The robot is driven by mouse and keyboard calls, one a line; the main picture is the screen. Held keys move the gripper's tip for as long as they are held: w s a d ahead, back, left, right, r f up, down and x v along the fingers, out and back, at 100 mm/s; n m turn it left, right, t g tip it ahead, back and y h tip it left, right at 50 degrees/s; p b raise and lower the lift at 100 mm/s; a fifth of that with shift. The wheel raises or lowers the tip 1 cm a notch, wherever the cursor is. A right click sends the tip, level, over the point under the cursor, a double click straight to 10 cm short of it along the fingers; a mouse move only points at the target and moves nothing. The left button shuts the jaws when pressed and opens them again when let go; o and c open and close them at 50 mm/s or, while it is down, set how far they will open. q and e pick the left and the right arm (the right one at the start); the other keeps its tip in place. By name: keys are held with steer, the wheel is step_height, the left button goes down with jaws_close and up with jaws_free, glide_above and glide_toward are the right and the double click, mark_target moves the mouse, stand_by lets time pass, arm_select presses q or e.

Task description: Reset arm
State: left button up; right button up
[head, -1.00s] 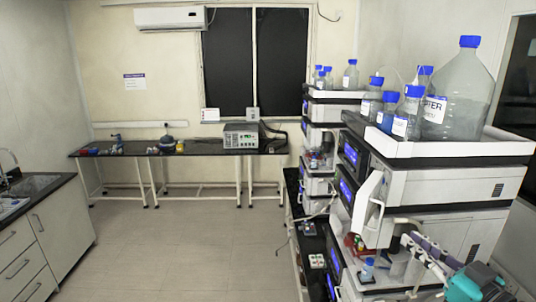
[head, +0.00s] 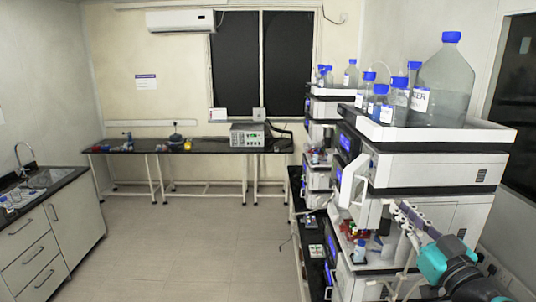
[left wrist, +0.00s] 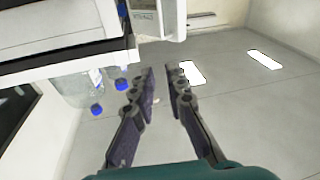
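My left gripper (head: 398,212) is at the lower right of the head view, with grey fingers and a teal body. It is in front of the near instrument stack (head: 432,172). In the left wrist view its two fingers (left wrist: 161,78) stand apart with a clear gap between them and nothing held. That wrist picture looks upside down, with the stack at its upper left. My right gripper is in neither view.
A white tray (head: 430,133) on the near stack carries several blue-capped bottles, including a big one (head: 448,85). A further stack (head: 318,150) stands behind. A bench (head: 210,146) runs along the back wall, and a sink counter (head: 50,190) is at left. The floor (head: 190,235) between is clear.

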arm_select(q)
steer(key=w+a+f+m+t+h+b, duration=0.2)
steer(key=w+a+m+h+b, duration=0.3)
steer(key=a+h+b, duration=0.4)
steer(key=a+f+m+g+h+b, duration=0.2)
steer(key=a+f+m+g+b, duration=0.15)
steer(key=a+f, duration=0.55)
steer(key=s+a+f+n+g+y+b, duration=0.1)
steer(key=s+a+f, duration=0.6)
steer(key=f, duration=0.8)
steer(key=s+a+f+n+g+y+b, duration=0.2)
steer(key=s+a+f+g+y+b, duration=0.2)
steer(key=a+f, duration=0.8)
steer(key=s+a+f+n+g+y+b, duration=0.2)
steer(key=s+a+f+g+b, duration=0.4)
steer(key=f, duration=1.3)
steer(key=s+a, duration=0.3)
steer(key=s, duration=0.1)
steer(key=shift+s+a+y+b, duration=0.3)
steer(key=shift+a+b, duration=0.1)
steer(key=shift+r, duration=0.1)
